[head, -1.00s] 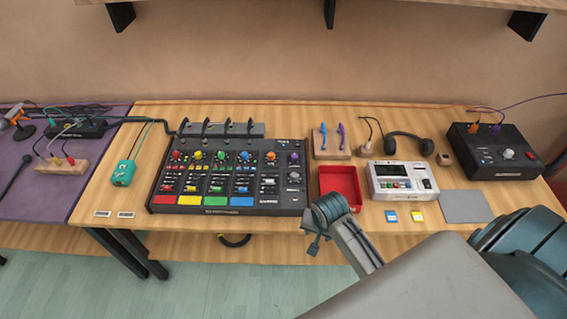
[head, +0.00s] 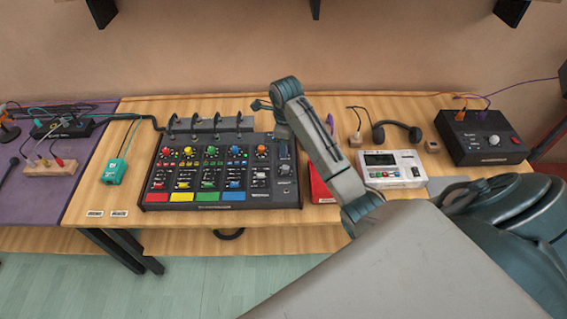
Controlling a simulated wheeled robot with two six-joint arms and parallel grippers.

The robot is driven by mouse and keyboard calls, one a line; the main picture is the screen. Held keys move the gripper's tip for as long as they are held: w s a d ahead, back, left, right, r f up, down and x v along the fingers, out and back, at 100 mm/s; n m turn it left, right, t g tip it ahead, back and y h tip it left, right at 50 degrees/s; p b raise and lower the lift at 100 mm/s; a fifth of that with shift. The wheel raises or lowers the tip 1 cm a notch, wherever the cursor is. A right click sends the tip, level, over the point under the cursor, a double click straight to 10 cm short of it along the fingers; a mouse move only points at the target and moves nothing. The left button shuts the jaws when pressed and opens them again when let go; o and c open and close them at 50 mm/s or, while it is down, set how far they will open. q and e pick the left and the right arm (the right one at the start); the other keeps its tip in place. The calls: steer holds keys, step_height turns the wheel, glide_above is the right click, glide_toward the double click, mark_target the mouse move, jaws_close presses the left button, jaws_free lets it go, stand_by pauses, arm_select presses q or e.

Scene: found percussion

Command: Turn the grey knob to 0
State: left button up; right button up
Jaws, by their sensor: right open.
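The black mixer (head: 222,193) stands on the wooden table, left of centre, with rows of coloured knobs. A grey knob (head: 285,169) sits at its right side, below and right of an orange knob (head: 261,151). The black box at the far right also carries a light grey knob (head: 493,141). The pointer marks and digits are too small to read. My right gripper (head: 261,105) is open and empty, above the back edge of the mixer, apart from both knobs. My left gripper is out of view.
A white device (head: 392,169), headphones (head: 398,131) and the black box (head: 470,146) stand to the right. A teal box (head: 114,172) is left of the mixer, with bare table between.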

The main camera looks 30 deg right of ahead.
mark_target(285, 167)
step_height(285, 167, down, 9)
steer(key=p, duration=0.2)
steer(key=shift+f+p, duration=0.15)
steer(key=shift+p, duration=0.25)
steer(key=shift+f, duration=0.65)
jaws_close()
